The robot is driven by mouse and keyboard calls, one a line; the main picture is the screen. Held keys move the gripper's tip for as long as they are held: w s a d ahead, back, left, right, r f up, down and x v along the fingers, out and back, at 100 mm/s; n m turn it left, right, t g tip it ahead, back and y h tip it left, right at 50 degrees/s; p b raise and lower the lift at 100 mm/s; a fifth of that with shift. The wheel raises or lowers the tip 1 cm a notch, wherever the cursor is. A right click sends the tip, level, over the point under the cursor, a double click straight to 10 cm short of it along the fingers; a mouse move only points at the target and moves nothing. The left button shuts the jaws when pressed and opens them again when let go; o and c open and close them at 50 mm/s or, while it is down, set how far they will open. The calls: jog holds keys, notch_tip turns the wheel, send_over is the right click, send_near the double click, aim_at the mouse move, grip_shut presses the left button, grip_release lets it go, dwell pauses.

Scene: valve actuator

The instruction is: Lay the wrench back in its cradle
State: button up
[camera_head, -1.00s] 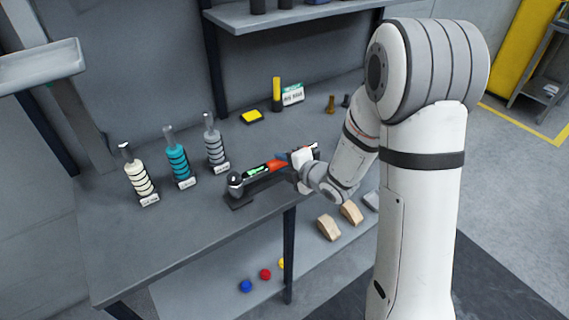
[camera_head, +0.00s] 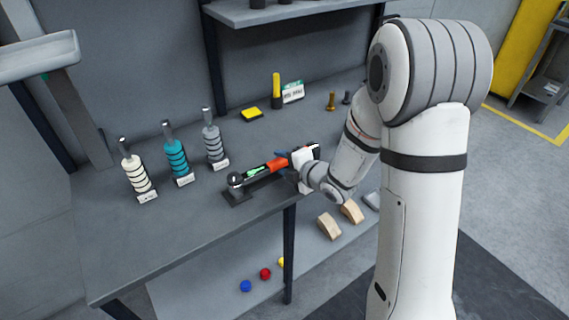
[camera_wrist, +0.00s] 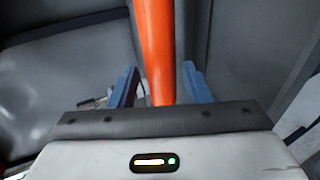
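The wrench has an orange handle (camera_head: 278,164) and a dark round head (camera_head: 235,180) at its left end. It lies along the front of the workbench, with the head at the dark cradle block (camera_head: 238,196); whether it touches at every point is too small to tell. My gripper (camera_head: 292,160) is at the handle's right part. In the wrist view the orange handle (camera_wrist: 155,45) runs between my two blue fingers (camera_wrist: 160,85), with a narrow gap showing on each side. The gripper is open around it. The far end of the handle is partly hidden by my gripper.
A green-lit strip (camera_head: 258,172) lies by the wrench. White (camera_head: 137,172), teal (camera_head: 177,158) and grey (camera_head: 213,145) ribbed pieces stand to the left. A yellow block (camera_head: 251,113) and a yellow-topped post (camera_head: 276,90) are behind. The left front of the bench (camera_head: 150,240) is clear.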

jog(key=shift+o, duration=0.7)
jog(key=shift+f, duration=0.1)
jog(key=v, duration=0.8)
jog(key=shift+b, duration=0.4)
jog(key=s+d+r+m+g+h, duration=0.1)
jog(key=d+r+m+h, duration=0.1)
jog(key=d+m+h, duration=0.35)
jog(key=s+d+r+m+h, duration=0.2)
jog(key=d+m+h, duration=0.1)
jog(key=d+m, duration=0.4)
jog(key=s+r+m+g, duration=0.1)
jog(key=s+m+g, duration=0.2)
jog(key=s+m, duration=0.3)
jog(key=s+a+r+m+g, duration=0.1)
jog(key=s+r+m+g, duration=0.1)
jog(key=s+m, duration=0.5)
jog(key=s+g, duration=0.1)
jog(key=s, duration=0.3)
jog(key=shift+r+g, duration=0.25)
jog(key=shift+g, duration=0.05)
